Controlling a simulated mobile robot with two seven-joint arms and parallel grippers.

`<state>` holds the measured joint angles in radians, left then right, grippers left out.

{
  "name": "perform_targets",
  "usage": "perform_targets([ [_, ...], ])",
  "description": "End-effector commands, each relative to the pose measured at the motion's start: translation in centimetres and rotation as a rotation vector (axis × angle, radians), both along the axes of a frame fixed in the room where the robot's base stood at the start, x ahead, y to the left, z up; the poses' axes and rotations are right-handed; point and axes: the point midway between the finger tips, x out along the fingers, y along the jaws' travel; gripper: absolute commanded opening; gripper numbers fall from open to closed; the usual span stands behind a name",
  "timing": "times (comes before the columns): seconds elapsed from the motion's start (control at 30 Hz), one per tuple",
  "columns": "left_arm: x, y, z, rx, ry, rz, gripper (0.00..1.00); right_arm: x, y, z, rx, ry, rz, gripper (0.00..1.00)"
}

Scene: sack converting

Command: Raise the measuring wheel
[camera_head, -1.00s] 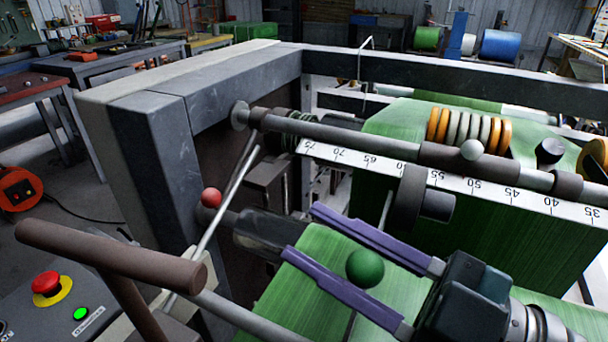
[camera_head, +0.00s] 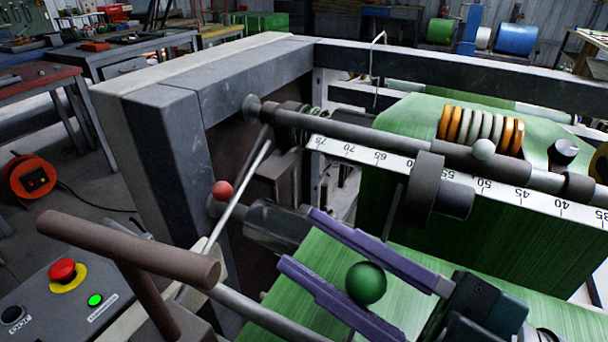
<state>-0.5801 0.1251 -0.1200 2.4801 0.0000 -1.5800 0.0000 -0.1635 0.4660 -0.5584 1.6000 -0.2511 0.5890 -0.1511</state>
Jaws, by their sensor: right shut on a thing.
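The dark measuring wheel (camera_head: 421,190) with its hub hangs below the round bar, in front of the white scale and above the green web (camera_head: 335,270). A thin rod (camera_head: 393,211) runs down beside it. A green ball knob (camera_head: 366,283) sits between the two long purple fingers of my right gripper (camera_head: 296,238), which is shut on it. The fingers point left across the web, with their tips beyond the knob. What lies under the knob is mostly hidden by the gripper. My left gripper is out of view.
A red ball lever (camera_head: 222,190), a brown handle bar (camera_head: 130,248) and a control box with a red stop button (camera_head: 62,270) stand at left. A grey frame (camera_head: 160,150) encloses the left.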

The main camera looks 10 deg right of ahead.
Motion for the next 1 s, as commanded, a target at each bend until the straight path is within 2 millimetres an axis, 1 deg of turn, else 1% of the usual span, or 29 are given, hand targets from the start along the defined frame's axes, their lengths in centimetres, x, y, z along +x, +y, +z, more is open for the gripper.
perform_targets([
  [0.03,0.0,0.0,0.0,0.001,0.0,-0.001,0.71,-0.1,0.2,0.2,0.007,-0.002,0.006,0.0],
  [0.07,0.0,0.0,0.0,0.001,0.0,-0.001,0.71,-0.1,0.2,0.2,0.007,-0.002,0.006,0.4],
  [0.3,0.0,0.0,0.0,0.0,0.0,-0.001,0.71,-0.1,0.1,0.0,0.003,0.0,0.002,0.66],
  [0.57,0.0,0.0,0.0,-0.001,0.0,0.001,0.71,-0.1,-0.1,-0.1,0.0,0.001,0.001,0.66],
  [0.67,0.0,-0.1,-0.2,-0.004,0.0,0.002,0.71,-0.7,-0.7,-0.3,0.0,0.002,0.0,0.66],
  [1.0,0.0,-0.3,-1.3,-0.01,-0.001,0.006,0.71,-5.0,-5.5,-1.4,0.0,0.005,0.003,0.66],
])
